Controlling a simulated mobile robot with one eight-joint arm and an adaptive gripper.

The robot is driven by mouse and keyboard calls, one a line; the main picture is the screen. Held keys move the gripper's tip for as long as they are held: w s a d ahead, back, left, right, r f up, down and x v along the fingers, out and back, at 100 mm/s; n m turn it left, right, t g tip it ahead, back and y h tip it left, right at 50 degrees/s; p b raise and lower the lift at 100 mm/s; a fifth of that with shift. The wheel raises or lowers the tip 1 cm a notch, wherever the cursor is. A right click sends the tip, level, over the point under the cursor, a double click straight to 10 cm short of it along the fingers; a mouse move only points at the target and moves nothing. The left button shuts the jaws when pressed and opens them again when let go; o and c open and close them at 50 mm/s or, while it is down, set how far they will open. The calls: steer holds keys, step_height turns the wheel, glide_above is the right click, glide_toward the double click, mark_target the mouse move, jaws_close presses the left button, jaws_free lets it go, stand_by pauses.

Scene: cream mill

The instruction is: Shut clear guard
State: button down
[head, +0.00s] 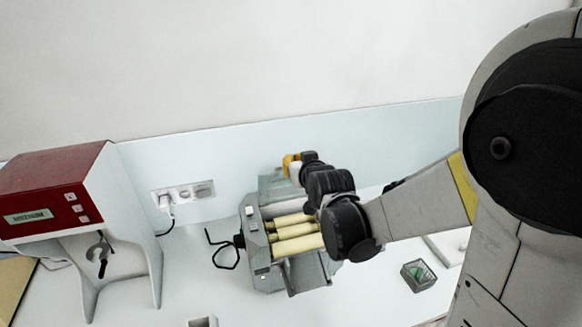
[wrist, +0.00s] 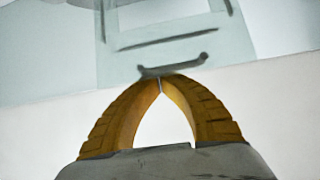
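The roller mill (head: 254,241) stands on the white worktop in the head view, with its cream rollers (head: 297,236) uncovered at the front. Its clear guard (head: 271,183) looks raised at the back of the mill, partly hidden by my arm. My gripper (head: 289,161) is at the top of the guard. In the wrist view, the orange fingertips of my gripper (wrist: 160,82) meet, with nothing visible between them. A dark curved bar (wrist: 172,68) on a pale see-through panel (wrist: 165,22) is right at the tips; whether they touch it I cannot tell.
A red and white machine (head: 50,195) stands at the left. A small grey box with green inside (head: 418,274) sits at the right. The front worktop is mostly clear.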

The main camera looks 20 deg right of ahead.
steer(key=s+f+t+b, duration=0.2)
steer(key=s+f+b, duration=1)
steer(key=b, duration=0.3)
steer(key=shift+s+t, duration=0.3)
steer(key=shift+s, duration=0.55)
